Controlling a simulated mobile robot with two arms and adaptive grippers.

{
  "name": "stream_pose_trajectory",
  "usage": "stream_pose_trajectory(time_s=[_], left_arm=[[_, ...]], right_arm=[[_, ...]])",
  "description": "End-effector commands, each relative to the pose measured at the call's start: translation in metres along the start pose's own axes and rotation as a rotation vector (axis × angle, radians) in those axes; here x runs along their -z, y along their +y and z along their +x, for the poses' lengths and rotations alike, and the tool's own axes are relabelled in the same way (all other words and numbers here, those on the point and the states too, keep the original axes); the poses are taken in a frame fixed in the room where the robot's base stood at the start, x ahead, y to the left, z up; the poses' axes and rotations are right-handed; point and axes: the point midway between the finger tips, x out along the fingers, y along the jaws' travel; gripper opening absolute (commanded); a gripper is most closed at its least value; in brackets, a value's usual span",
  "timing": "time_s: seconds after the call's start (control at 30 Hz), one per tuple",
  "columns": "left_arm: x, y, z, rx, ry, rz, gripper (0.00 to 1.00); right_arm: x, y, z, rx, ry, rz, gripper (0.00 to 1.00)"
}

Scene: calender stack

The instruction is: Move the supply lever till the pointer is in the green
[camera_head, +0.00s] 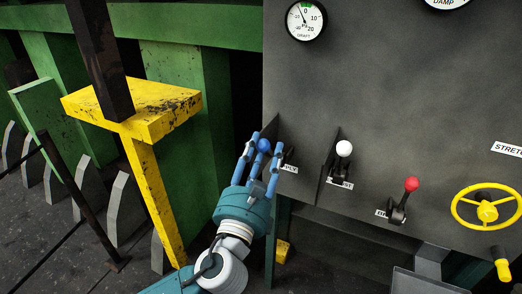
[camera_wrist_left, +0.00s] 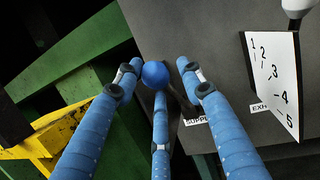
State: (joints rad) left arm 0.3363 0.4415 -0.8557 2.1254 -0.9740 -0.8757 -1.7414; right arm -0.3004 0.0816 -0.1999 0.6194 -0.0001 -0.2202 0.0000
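The supply lever has a blue knob (camera_head: 264,145) and stands at the left end of the grey panel. In the left wrist view the knob (camera_wrist_left: 155,75) is between the fingertips, and the dark stem is partly hidden. My left gripper (camera_head: 266,138) has its three blue fingers spread around the knob. There is a gap on the right side; whether the lower finger touches the knob I cannot tell. The draft gauge (camera_head: 306,22) at the top has a small green zone near 0. Its thin pointer appears to lean up and left of the green. My right gripper is not in view.
A white-knobbed lever (camera_head: 343,149) stands just right, beside a numbered plate (camera_wrist_left: 274,78). Further right are a red-knobbed lever (camera_head: 411,185) and a yellow handwheel (camera_head: 487,211). A yellow post (camera_head: 150,195) and green frame (camera_head: 180,65) are left of the panel.

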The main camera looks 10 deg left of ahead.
Motion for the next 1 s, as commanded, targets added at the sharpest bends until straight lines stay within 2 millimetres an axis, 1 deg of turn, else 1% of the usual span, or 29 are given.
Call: stream_pose_trajectory(time_s=[0.27, 0.37, 0.47, 0.7, 0.8, 0.9, 1.0], left_arm=[[-0.003, 0.001, 0.000, -0.003, -0.006, 0.001, 0.43], [-0.002, 0.002, -0.005, -0.004, -0.005, 0.001, 0.43], [-0.002, 0.001, -0.019, -0.003, -0.004, 0.000, 0.43], [0.000, 0.000, -0.070, -0.002, 0.000, 0.000, 0.43], [0.001, 0.000, -0.090, -0.002, 0.001, 0.002, 0.43], [0.000, -0.001, -0.104, -0.002, 0.000, 0.000, 0.43], [0.000, -0.001, -0.114, -0.001, -0.001, 0.001, 0.43]], right_arm=[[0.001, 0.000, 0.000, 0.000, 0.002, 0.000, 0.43], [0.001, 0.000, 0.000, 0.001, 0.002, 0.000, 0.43], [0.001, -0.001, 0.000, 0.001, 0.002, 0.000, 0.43], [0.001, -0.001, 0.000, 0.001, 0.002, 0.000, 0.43], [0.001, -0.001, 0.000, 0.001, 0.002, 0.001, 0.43], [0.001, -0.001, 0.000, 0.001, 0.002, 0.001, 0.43], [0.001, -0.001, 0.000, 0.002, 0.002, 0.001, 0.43]])
